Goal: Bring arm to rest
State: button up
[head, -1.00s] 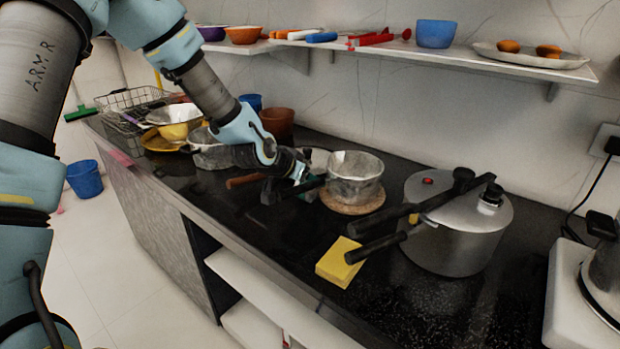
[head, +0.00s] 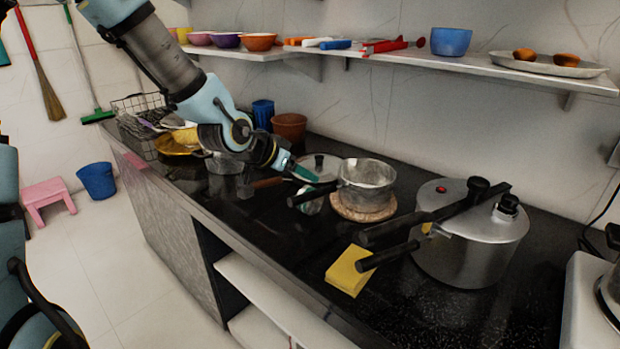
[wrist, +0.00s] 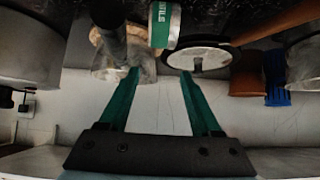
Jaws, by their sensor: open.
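My gripper (head: 310,172) hangs above the black counter, behind the black handle of a steel saucepan (head: 368,180). Its two green fingers stand apart with nothing between them, as the wrist view (wrist: 161,76) shows. The saucepan sits on a round cork mat (head: 362,210), to the right of my gripper. A round lid (head: 322,163) with a black knob is close behind the fingers; it also shows in the wrist view (wrist: 200,58). A labelled green-and-silver cylinder (wrist: 164,22) shows in the wrist view. My arm reaches in from the upper left.
A pressure cooker (head: 470,245) and yellow block (head: 349,271) are on the right. A brown clay pot (head: 289,126) and blue tumbler (head: 263,112) stand behind my wrist. A wall shelf (head: 395,60) holds bowls and utensils. The counter's front edge (head: 270,260) is nearer me.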

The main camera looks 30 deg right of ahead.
jog(key=shift+s+a+r, duration=0.15)
jog(key=shift+a+r, duration=0.3)
jog(key=shift+a, duration=0.1)
jog(key=w+a+f+n+t+y, duration=0.1)
jog(key=w+a+n+y, duration=0.2)
jog(key=a, duration=0.9)
jog(key=w+a+f+n+y, duration=0.2)
jog(key=w+a+n+y, duration=0.15)
jog(key=a, duration=0.85)
jog(key=s+a+r+n+g+y, duration=0.1)
jog(key=s+a+n, duration=0.2)
jog(key=a, duration=0.5)
jog(key=s+a+r+n+g+y, duration=0.1)
jog(key=s+a+n, duration=0.3)
jog(key=a, duration=0.3)
jog(key=shift+a+r+y, duration=0.35)
jog(key=shift+a, duration=0.05)
